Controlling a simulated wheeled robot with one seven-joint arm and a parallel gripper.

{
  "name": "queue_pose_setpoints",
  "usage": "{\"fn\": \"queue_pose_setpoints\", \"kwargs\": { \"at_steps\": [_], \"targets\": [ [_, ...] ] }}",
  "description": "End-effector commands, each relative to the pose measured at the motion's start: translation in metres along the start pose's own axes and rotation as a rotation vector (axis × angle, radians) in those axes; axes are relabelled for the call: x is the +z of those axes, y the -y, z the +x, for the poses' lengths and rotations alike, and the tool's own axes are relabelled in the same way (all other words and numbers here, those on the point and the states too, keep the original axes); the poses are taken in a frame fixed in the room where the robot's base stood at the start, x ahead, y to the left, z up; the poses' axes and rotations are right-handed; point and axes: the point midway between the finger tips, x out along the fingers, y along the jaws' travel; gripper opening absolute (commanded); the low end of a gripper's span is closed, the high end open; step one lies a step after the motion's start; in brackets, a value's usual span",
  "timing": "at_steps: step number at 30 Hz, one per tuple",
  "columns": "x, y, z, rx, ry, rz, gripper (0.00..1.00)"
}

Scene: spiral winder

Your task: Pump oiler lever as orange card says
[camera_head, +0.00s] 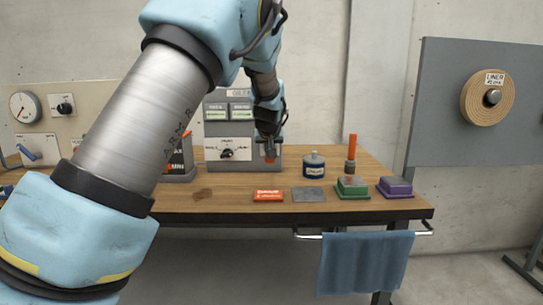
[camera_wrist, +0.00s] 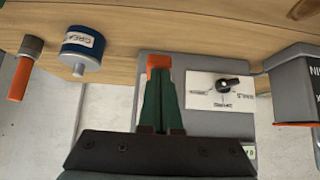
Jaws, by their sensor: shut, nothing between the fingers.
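An orange card (camera_head: 268,195) lies flat near the table's front edge; its print is too small to read. My gripper (camera_head: 270,150) is at the right side of the grey panel box (camera_head: 228,120). In the wrist view its green fingers (camera_wrist: 162,78) are shut and empty, their tips at a small orange piece (camera_wrist: 158,62) on the box. This may be the lever; the fingers partly cover it, and I cannot tell whether they touch it.
The box has a dial with a black knob (camera_head: 227,153). A blue grease can (camera_head: 314,166) and a grey post with an orange top (camera_head: 352,142) stand right of it. Green (camera_head: 352,187) and purple (camera_head: 395,187) blocks and a grey plate (camera_head: 308,194) lie in front. A towel (camera_head: 365,262) hangs below.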

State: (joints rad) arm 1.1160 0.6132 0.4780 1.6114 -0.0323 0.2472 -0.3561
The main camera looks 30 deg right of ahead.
Motion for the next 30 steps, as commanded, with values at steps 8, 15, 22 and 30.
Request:
{"fn": "queue_pose_setpoints", "kwargs": {
  "at_steps": [8,15,22,30],
  "targets": [
    [0.016,-0.001,-0.051,0.005,-0.005,0.002,0.0],
    [0.028,-0.001,-0.085,0.004,-0.008,0.002,0.0],
    [0.032,0.001,-0.096,0.002,-0.007,0.0,0.0],
    [0.032,0.002,-0.097,0.001,-0.008,-0.001,0.0]
  ]
}}
